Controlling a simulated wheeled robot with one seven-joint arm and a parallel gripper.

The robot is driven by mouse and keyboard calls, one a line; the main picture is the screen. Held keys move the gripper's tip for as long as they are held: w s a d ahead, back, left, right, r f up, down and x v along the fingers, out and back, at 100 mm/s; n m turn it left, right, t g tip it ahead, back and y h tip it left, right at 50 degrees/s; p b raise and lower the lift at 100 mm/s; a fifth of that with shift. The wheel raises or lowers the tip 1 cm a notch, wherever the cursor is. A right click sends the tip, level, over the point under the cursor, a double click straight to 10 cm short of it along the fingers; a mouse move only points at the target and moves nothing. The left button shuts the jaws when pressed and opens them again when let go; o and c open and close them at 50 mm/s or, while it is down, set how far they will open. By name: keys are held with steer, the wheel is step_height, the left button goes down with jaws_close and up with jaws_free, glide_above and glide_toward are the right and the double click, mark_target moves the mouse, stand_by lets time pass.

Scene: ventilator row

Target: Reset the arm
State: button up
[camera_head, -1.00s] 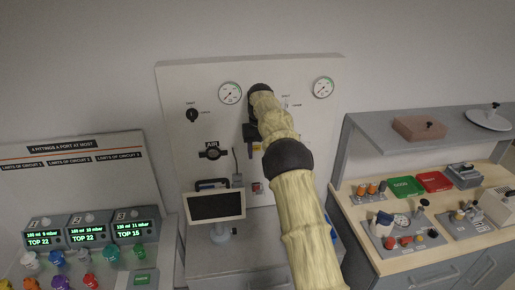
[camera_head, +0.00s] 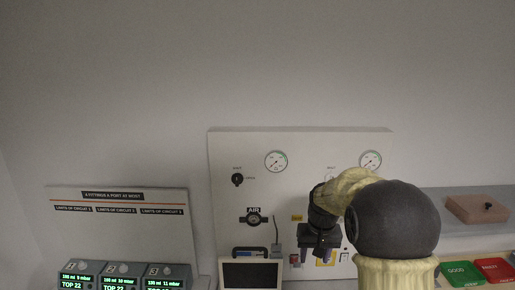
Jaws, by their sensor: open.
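My arm, with pale ribbed links and dark joints, rises at the lower right and bends toward the wall panel. My gripper (camera_head: 319,254) is dark, open and points down in front of the panel's lower right part. I see nothing between its jaws. The white wall panel (camera_head: 290,200) carries two round gauges, the left one (camera_head: 276,161) and the right one (camera_head: 370,160). It also has a black knob (camera_head: 237,180) and an AIR fitting (camera_head: 253,219). My arm and gripper hide part of the panel; I cannot tell whether the gripper touches it.
A monitor (camera_head: 250,274) stands below the panel. Several units with green displays (camera_head: 77,279) stand at the lower left under a labelled board (camera_head: 120,225). At right are a grey shelf with a brown block (camera_head: 476,209), a green tray (camera_head: 462,273) and a red tray (camera_head: 494,269). The upper wall is clear.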

steer(key=s+f, duration=0.2)
steer(key=s, duration=0.9)
steer(key=s+f, duration=0.2)
steer(key=s, duration=0.9)
steer(key=shift+s+a+t, duration=0.25)
steer(key=shift+a+t, duration=0.1)
steer(key=shift+t, duration=0.05)
steer(key=shift+f, duration=0.1)
stand_by(1.5)
